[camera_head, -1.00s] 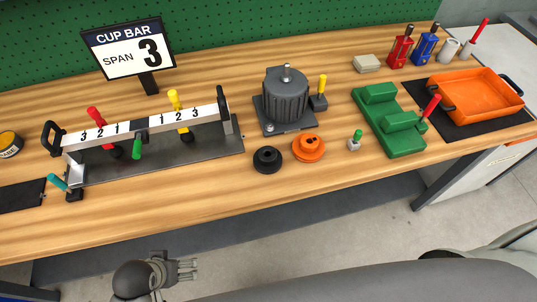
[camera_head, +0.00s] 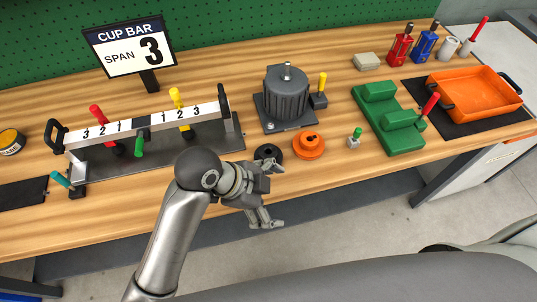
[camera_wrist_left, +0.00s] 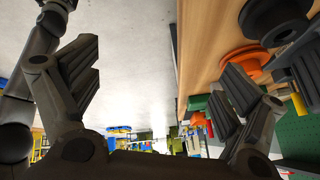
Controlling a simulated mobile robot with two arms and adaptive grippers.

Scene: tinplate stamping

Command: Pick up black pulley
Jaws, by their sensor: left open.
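The black pulley (camera_head: 266,151) lies on the wooden table, left of the orange pulley (camera_head: 309,145). Its near part is hidden behind my left gripper (camera_head: 277,196) in the head view. My left gripper is open and empty, at the table's front edge, on the near side of the black pulley. In the left wrist view, the black pulley (camera_wrist_left: 274,18) shows at the upper right, beyond the right-hand finger and not between the fingers of the gripper (camera_wrist_left: 160,82). The orange pulley also shows there (camera_wrist_left: 240,62). My right gripper is not in view.
A dark motor (camera_head: 286,97) stands behind the pulleys. A cup bar (camera_head: 150,124) on a dark plate is to the left. A small green-knobbed part (camera_head: 354,140) and a green fixture (camera_head: 388,118) are to the right. An orange tray (camera_head: 476,92) lies farther right.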

